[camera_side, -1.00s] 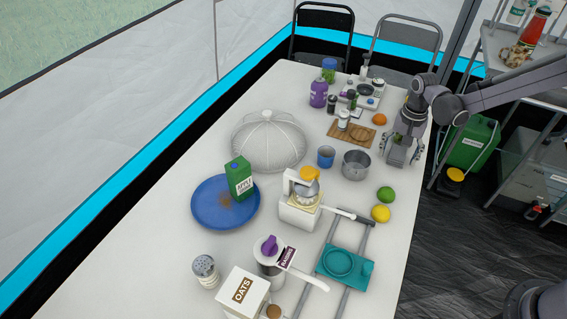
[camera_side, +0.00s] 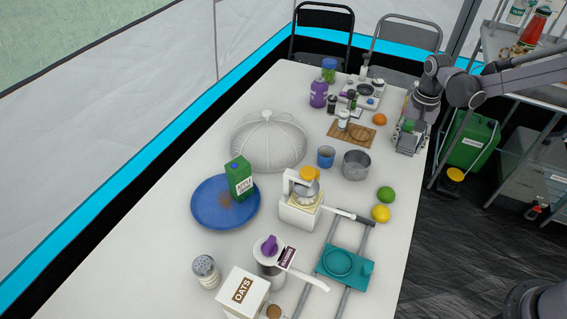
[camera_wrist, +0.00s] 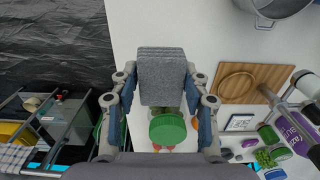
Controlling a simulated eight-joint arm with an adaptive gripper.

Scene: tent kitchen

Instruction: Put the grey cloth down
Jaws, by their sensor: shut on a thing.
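The folded grey cloth (camera_wrist: 162,77) shows as a layered grey block between my fingers in the wrist view. My gripper (camera_side: 407,148) is shut on it, over the right edge of the white table (camera_side: 342,216). The fingers lie along both sides of the cloth in the wrist view (camera_wrist: 162,100). In the side view my gripper mostly hides the cloth, and I cannot tell whether it touches the table. A round green lid (camera_wrist: 168,129) shows just below the cloth in the wrist view.
A wooden board (camera_side: 352,133), an orange (camera_side: 379,119) and a metal pot (camera_side: 356,165) stand left of my gripper. A lime (camera_side: 385,194) and a lemon (camera_side: 380,213) lie nearer the camera. Bare table shows between the pot and my gripper.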

